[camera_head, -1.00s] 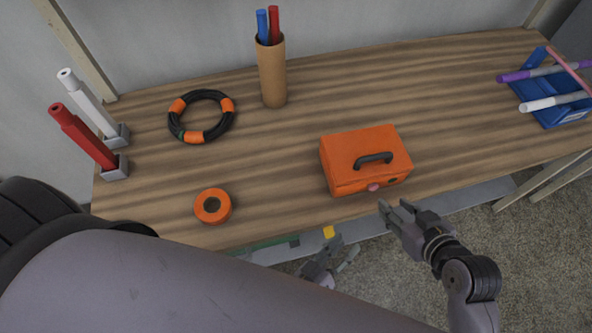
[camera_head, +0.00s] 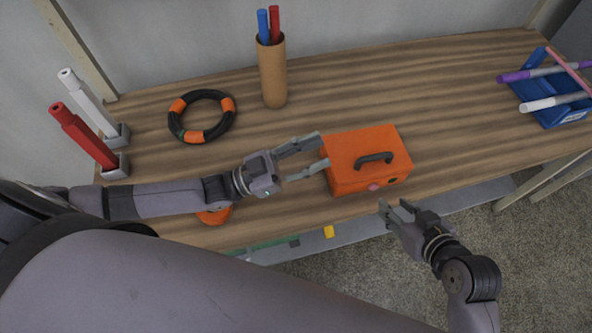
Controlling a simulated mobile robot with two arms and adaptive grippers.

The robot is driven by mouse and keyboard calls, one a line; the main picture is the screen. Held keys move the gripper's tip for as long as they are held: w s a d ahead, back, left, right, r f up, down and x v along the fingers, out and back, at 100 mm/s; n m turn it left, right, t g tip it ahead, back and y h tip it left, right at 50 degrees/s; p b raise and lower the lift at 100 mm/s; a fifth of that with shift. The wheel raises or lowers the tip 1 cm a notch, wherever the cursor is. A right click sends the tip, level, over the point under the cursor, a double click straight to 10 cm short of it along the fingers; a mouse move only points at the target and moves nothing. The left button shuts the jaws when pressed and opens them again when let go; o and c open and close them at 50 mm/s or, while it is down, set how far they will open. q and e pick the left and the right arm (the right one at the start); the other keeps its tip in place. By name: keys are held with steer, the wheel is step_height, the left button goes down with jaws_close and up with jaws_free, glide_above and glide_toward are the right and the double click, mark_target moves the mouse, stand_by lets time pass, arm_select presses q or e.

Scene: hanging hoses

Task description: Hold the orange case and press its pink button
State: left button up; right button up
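The orange case (camera_head: 354,148) sits on the wooden table with a dark handle on top. Its pink button (camera_head: 374,187) is low on the front face, beside a dark round spot. My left gripper (camera_head: 322,152) is open at the left side of the case, with its two fingers apart and pointing at it. The tips are very close to the case's left edge; I cannot tell whether they touch. My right gripper (camera_head: 393,206) is in front of the table edge, just below and right of the button, apart from the case. Its fingers look close together, but their gap is unclear.
An orange tape roll (camera_head: 214,216) is partly hidden under my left arm. Red (camera_head: 82,138) and white (camera_head: 91,103) hoses stand left; a blue rack (camera_head: 555,109) is at right.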

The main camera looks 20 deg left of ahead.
mark_target(359, 162)
arm_select(q)
steer(key=s+a+f+g+y, duration=0.1)
steer(key=a+f+g+y, duration=0.2)
steer(key=f, duration=0.5)
steer(key=x, duration=1.1)
steer(key=r+x, duration=0.1)
steer(key=x, duration=0.5)
steer(key=shift+w, duration=0.1)
jaws_close()
stand_by(0.4)
steer(key=shift+f, duration=0.3)
arm_select(e)
steer(key=shift+f, duration=0.15)
stand_by(0.4)
steer(key=shift+c, duration=0.5)
